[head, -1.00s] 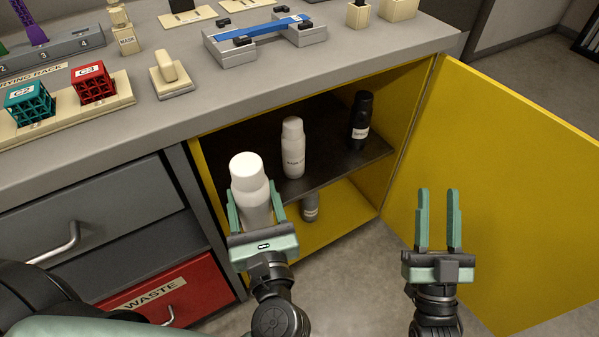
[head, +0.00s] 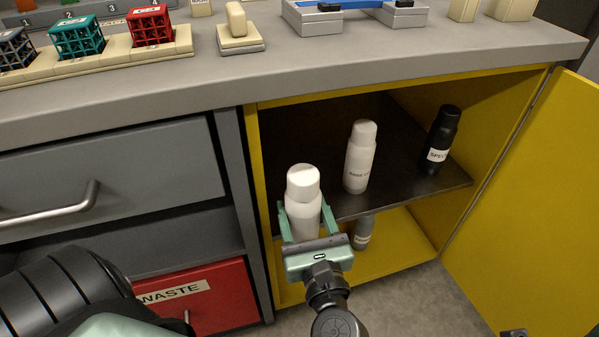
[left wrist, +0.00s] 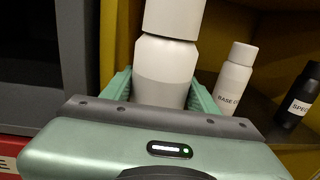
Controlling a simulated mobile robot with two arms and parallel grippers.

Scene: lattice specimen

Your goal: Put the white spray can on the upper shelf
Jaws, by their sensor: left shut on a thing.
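The white spray can (head: 302,205) is upright between the fingers of my left gripper (head: 309,222), which is shut on it. The can is at the front left of the upper shelf (head: 400,190) in the open yellow cabinet. I cannot tell whether its base touches the shelf, as the gripper hides it. The left wrist view also shows the can (left wrist: 166,65) between the green fingers, with its top cut off. My right gripper is out of view.
On the upper shelf stand a light can labelled BASE (head: 360,158) and a black can (head: 440,140), both right of the held can. A grey can (head: 363,232) is on the lower level. The yellow door (head: 540,200) stands open at right. A red WASTE drawer (head: 215,295) is at lower left.

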